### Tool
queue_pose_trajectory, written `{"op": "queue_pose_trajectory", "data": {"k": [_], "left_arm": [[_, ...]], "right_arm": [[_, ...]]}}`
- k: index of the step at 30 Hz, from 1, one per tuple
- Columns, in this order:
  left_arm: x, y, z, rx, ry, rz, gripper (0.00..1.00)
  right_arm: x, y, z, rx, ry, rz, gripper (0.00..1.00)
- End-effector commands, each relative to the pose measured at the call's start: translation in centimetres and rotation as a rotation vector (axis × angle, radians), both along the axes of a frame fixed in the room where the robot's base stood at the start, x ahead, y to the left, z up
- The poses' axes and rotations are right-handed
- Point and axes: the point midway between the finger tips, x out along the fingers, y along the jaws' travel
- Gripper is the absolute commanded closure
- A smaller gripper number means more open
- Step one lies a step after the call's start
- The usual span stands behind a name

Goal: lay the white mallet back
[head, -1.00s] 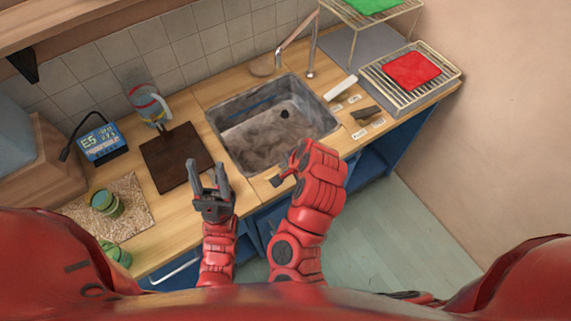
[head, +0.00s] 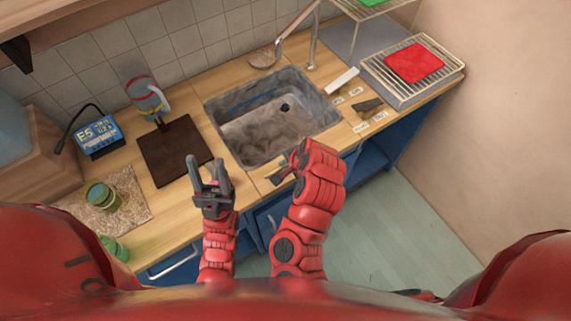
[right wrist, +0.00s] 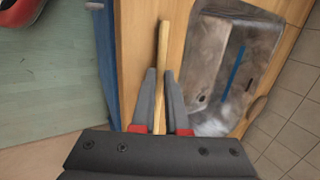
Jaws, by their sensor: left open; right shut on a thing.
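My right gripper (right wrist: 161,103) is shut on a pale wooden stick (right wrist: 162,55), which points away between the fingers along the counter beside the sink. No mallet head shows on it, so I cannot tell its colour. In the head view my right gripper (head: 281,174) is near the sink's front edge, and my forearm hides most of it. My left gripper (head: 211,173) is open and empty, in front of the dark board. A white bar (head: 342,80) and a dark block (head: 367,107) lie right of the sink, among small white labels (head: 361,127).
The sink (head: 240,147) is sunk into the wooden counter. A wire rack (head: 450,73) with a red cloth (head: 414,62) stands at right. At left are a dark board (head: 172,152), a jug (head: 146,95), a display (head: 98,136) and green cups (head: 102,196) on a mat.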

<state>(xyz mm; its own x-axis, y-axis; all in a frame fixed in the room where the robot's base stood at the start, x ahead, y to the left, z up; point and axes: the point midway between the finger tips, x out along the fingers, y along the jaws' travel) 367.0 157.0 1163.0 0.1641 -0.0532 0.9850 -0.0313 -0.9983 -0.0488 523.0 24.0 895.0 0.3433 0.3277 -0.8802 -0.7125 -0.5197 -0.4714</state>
Motion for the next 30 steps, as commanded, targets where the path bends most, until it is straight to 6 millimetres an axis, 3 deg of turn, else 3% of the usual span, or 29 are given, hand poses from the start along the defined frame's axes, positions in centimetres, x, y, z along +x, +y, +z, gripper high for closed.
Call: {"op": "queue_pose_trajectory", "data": {"k": [7, 8, 9, 14, 25, 30], "left_arm": [[0.0, 0.0, -0.07, 0.0, 0.0, 0.0, 0.5], [0.0, 0.0, -0.07, 0.0, 0.0, 0.0, 0.5], [0.0, 0.0, -0.08, 0.0, 0.0, 0.0, 0.5], [0.01, 0.0, -0.08, 0.0, 0.0, 0.0, 0.5], [0.0, 0.0, -0.09, 0.0, 0.0, 0.0, 0.5], [0.0, 0.0, 0.4, 0.0, 0.0, 0.0, 0.5]], "right_arm": [[-0.13, 0.04, -0.24, 0.0, 0.005, 0.002, 1.0], [-0.14, 0.05, -0.26, 0.0, 0.005, 0.002, 0.86], [-0.16, 0.03, -0.26, 0.0, 0.005, 0.001, 0.79], [-0.23, 0.0, -0.36, -0.001, 0.008, 0.001, 0.53], [-0.43, -0.1, -0.56, -0.006, 0.016, 0.002, 0.53], [-0.23, -0.48, 0.33, -0.006, 0.017, 0.002, 0.53]]}}
